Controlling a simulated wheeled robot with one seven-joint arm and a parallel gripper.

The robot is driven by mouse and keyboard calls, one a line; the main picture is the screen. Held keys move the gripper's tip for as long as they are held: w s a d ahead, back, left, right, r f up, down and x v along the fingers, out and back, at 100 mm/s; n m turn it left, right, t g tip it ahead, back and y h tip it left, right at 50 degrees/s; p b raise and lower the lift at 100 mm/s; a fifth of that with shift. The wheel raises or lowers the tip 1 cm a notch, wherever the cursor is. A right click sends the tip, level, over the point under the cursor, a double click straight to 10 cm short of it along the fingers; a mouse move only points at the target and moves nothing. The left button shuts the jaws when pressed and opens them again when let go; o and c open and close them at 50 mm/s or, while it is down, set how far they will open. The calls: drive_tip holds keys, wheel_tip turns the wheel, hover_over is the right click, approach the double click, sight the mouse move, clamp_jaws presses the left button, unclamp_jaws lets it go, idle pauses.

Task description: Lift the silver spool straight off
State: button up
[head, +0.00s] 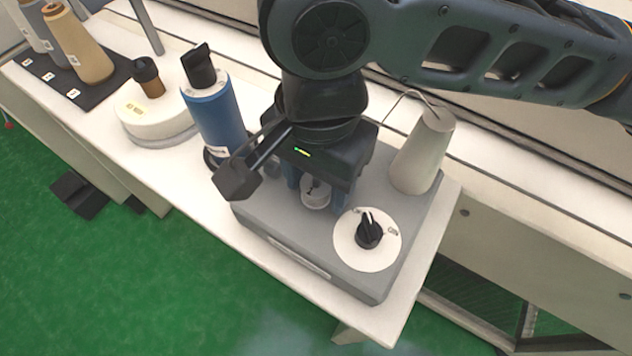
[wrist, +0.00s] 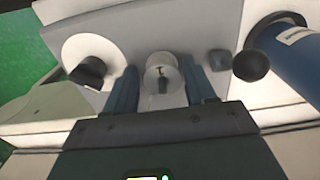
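The silver spool (head: 424,152) is a grey-beige cone standing upright on the right rear of a grey machine box (head: 330,248). A thin bent wire (head: 392,105) arches to its top. A pale shape at the lower left of the wrist view (wrist: 45,110) looks like the same spool, cut off. My gripper (head: 316,196) is left of the spool, apart from it, pointing down at the box. Contact with that part is unclear.
A white dial with a black knob (head: 369,232) sits at the box's front right. A blue cylinder with a black top (head: 214,112) and a round white base (head: 150,115) stand left. Several labelled cones, including a tan one (head: 78,45), stand on a dark mat at far left.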

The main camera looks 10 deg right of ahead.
drive_tip(key=c, duration=0.8)
wheel_tip(320, 180, up, 10)
drive_tip(key=shift+p, duration=0.5)
